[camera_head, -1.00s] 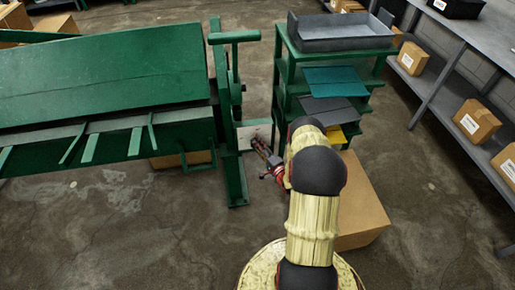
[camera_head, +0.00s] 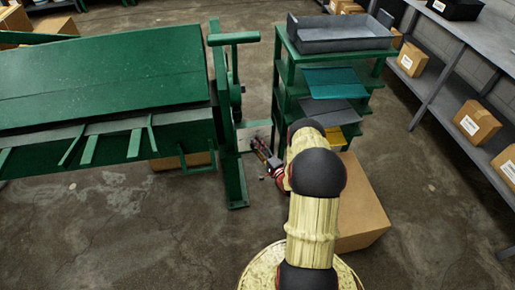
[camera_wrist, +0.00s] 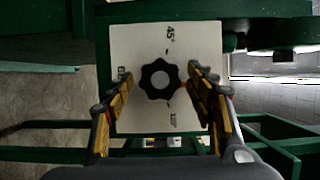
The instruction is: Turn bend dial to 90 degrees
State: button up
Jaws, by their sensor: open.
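The bend dial (camera_wrist: 160,79) is a black lobed knob with a pale grey centre on a whitish square plate (camera_wrist: 140,42). My gripper (camera_wrist: 158,74) is open, one finger on each side of the knob, with gaps visible between fingers and knob. A small reddish patch shows at the knob's right edge, beside the right finger. In the head view, my gripper (camera_head: 259,151) is small beside the plate (camera_head: 252,131) on the green machine (camera_head: 110,70).
A green shelf rack (camera_head: 290,75) with a grey tray (camera_head: 342,36) stands behind my arm. A large cardboard box (camera_head: 362,205) lies right of my arm. Green frame bars surround the plate. The floor in front of the machine is clear.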

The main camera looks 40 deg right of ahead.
jog(key=s+a, duration=0.2)
jog(key=s, duration=0.9)
jog(key=shift+s, duration=0.4)
